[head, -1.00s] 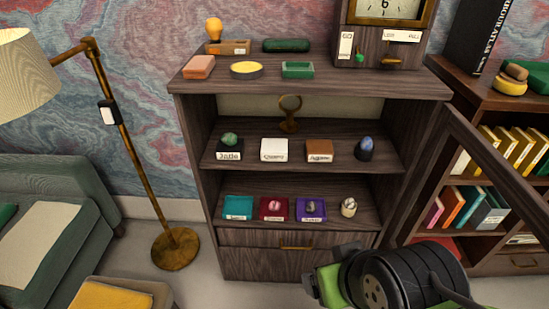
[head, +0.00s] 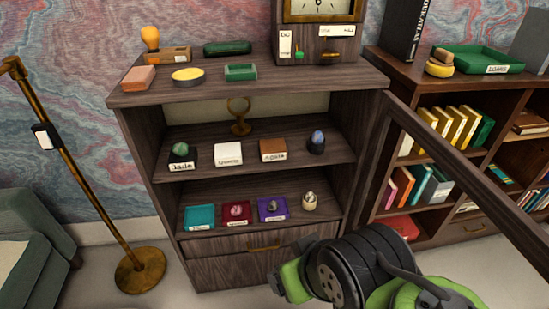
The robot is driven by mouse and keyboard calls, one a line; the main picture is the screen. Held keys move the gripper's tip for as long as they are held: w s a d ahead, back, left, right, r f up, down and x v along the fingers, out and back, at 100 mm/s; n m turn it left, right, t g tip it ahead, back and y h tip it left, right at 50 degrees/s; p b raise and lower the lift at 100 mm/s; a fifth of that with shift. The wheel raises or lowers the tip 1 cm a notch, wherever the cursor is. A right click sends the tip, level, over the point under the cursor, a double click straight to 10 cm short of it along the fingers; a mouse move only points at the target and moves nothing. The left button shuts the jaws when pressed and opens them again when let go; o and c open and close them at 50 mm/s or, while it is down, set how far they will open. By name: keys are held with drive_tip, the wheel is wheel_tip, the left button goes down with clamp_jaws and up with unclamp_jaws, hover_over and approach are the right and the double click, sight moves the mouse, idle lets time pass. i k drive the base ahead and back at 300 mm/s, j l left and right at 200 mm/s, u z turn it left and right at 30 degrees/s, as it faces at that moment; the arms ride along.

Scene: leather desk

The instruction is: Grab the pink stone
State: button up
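A small pinkish stone (head: 237,211) lies on a red labelled tray (head: 238,222) on the lower shelf of the wooden cabinet, in the head view. To its left is an empty-looking teal tray (head: 199,218). To its right is a purple tray (head: 265,215) with a greyish stone (head: 272,206). My arm with green and black parts shows at the lower right, in front of the cabinet and below the lower shelf. I cannot make out my gripper's fingertips, so whether it is open or shut is unclear.
An open cabinet door (head: 470,175) juts out on the right. A pale egg-shaped stone on a stand (head: 310,201) is right of the trays. The upper shelf holds a green stone (head: 180,150) and a blue stone (head: 318,137). A brass lamp (head: 138,270) stands left.

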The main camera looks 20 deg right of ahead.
sight(236, 210)
drive_tip(key=i+j+u, duration=0.35)
drive_tip(key=i+u, duration=0.3)
drive_tip(key=i, duration=0.1)
